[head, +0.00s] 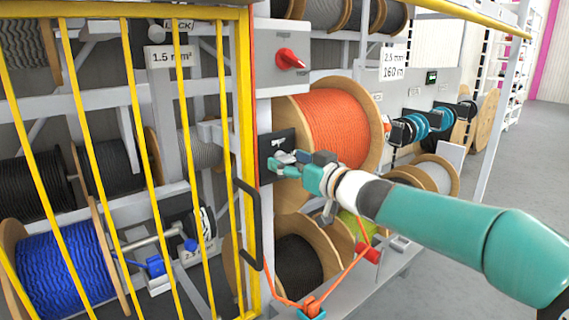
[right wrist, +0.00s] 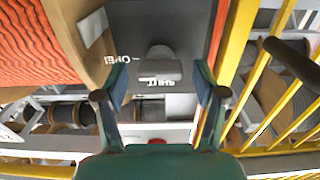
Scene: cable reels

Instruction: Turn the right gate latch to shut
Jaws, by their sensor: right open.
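The gate latch has a dark plate (head: 268,143) beside the yellow gate post, left of the orange cable reel. In the right wrist view its grey handle (right wrist: 160,68) stands out from the plate, with the upside-down words OPEN and SHUT close by. The handle is nearer the word SHUT; its exact turn is hard to tell. My right gripper (head: 280,163) is in front of the plate and partly hides it. In the right wrist view the gripper (right wrist: 160,80) is open, one finger each side of the handle, with gaps showing. My left gripper is not in view.
The yellow barred gate (head: 246,150) with a black pull handle (head: 250,222) is close on the left. The orange reel (head: 340,125) is close on the right. A red rotary switch (head: 290,58) is above the latch. An orange cable hangs below my right arm. Open floor lies far right.

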